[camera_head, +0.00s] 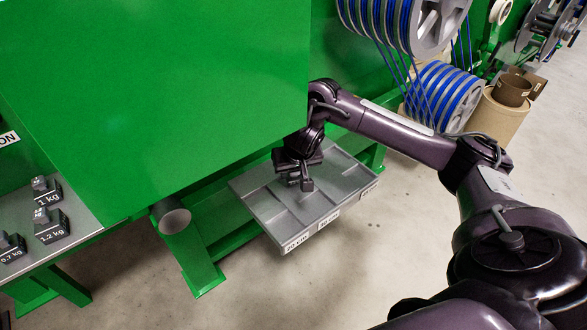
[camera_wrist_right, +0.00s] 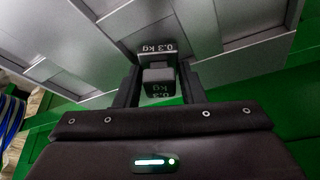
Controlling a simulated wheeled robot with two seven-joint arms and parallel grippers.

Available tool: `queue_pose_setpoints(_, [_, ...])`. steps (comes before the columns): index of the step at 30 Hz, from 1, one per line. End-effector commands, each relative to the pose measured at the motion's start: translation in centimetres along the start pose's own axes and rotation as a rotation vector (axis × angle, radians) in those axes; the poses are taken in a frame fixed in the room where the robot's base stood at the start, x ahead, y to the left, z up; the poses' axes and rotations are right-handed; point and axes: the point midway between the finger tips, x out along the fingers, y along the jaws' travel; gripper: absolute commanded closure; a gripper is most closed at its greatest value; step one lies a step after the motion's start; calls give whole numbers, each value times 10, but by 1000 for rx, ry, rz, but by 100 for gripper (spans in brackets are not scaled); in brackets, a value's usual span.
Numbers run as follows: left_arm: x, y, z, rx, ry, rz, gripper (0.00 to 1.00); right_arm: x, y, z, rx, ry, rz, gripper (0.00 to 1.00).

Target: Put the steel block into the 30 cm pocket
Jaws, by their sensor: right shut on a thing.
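The steel block (camera_wrist_right: 158,84) is dark and marked 0.3 kg in the right wrist view. My right gripper (camera_wrist_right: 158,92) is shut on it, one finger on each side. In the head view my right gripper (camera_head: 301,176) points down over the grey pocket tray (camera_head: 335,212), near its middle. The block is hard to tell from the dark fingers there. The tray has dividers and several labels on its front edge. The left label reads 20 cm; the others are too blurred to read surely. Whether the block touches the tray floor cannot be told. My left gripper is out of view.
A large green machine housing (camera_head: 170,70) stands above and left of the tray. Weights marked 1 kg (camera_head: 46,190), 1.2 kg (camera_head: 51,226) and 0.7 kg (camera_head: 11,247) stand on a grey shelf (camera_head: 85,220). Blue cable spools (camera_head: 442,95) are at upper right. The floor in front is clear.

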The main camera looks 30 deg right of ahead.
Motion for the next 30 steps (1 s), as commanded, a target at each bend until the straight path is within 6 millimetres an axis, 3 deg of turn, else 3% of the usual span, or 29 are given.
queue_pose_setpoints(11, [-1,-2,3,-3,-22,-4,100,8,0,3,1,1,-1,96])
queue_pose_setpoints(12, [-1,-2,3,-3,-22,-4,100,8,0,3,1,0,0,59])
queue_pose_setpoints(16, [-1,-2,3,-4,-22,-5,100,8,0,3,1,0,0,42])
queue_pose_setpoints(26, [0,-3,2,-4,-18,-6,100,6,0,2,0,1,0,42])
queue_pose_setpoints(29, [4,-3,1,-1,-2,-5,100,-2,0,-2,0,5,-1,42])
queue_pose_setpoints(30, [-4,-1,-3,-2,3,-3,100,-12,0,-4,0,2,0,42])
